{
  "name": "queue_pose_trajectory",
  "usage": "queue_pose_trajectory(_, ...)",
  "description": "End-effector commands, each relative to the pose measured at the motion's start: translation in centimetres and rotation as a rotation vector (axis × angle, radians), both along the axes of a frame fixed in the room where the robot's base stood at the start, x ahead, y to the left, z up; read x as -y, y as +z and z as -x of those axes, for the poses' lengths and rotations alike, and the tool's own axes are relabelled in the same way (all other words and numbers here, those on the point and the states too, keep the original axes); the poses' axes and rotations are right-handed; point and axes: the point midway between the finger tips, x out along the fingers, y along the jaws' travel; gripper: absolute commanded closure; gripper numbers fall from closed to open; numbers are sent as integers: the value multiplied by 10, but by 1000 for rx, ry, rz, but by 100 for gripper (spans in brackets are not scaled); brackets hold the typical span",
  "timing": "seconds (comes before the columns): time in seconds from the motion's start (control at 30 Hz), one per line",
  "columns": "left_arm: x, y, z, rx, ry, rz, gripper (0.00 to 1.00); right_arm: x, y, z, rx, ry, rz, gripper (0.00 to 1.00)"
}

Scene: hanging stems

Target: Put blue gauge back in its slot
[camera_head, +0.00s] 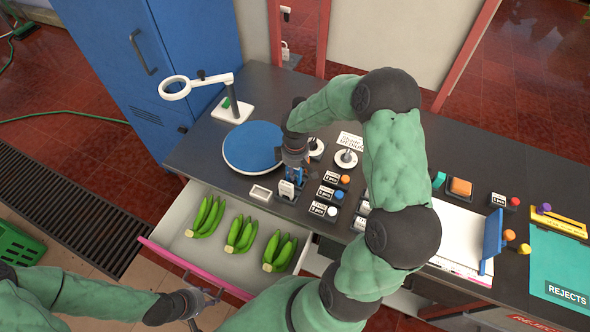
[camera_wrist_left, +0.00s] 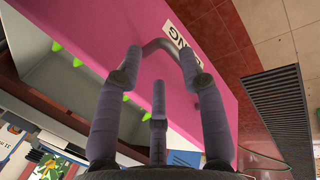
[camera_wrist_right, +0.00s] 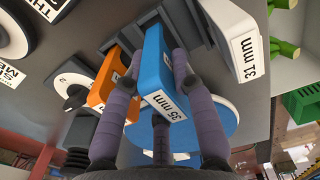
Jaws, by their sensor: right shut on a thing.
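The blue gauge (camera_wrist_right: 158,75), labelled 35 mm, is between the fingers of my right gripper (camera_wrist_right: 152,75), which is shut on it. In the head view the blue gauge (camera_head: 299,174) is at the dark gauge rack (camera_head: 287,197), under my right gripper (camera_head: 294,168).
The pink-fronted drawer (camera_head: 185,262) stands open with several green banana bunches (camera_head: 241,233) in it. A blue round plate (camera_head: 253,147) and a magnifier stand (camera_head: 232,112) are left of the rack. Labelled button blocks (camera_head: 327,192) stand close to its right.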

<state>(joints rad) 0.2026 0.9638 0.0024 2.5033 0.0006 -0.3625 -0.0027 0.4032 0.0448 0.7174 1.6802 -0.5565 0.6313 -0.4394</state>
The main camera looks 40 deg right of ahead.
Motion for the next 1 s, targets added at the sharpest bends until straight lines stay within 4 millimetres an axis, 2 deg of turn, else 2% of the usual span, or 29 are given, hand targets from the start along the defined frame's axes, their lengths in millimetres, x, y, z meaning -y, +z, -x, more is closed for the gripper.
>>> queue_pose_trajectory(0.47, 0, -10, 0, 0, 0, 0, 60, 0, -13, 0, 0, 0, 0, 100)
queue_pose_trajectory(0.5, 0, -10, 0, 0, 0, 0, 60, 0, -13, 0, 0, 0, 0, 68)
queue_pose_trajectory(0.57, 0, -9, 0, 0, 0, 0, 60, 0, -12, 0, 0, 0, 0, 51)
queue_pose_trajectory(0.6, 0, -9, 0, 0, 0, 0, 60, 0, -12, 0, 0, 0, 0, 46)
queue_pose_trajectory(1.0, 0, -9, 0, 0, 0, 0, 60, 0, -7, 0, 0, 0, 1, 46)
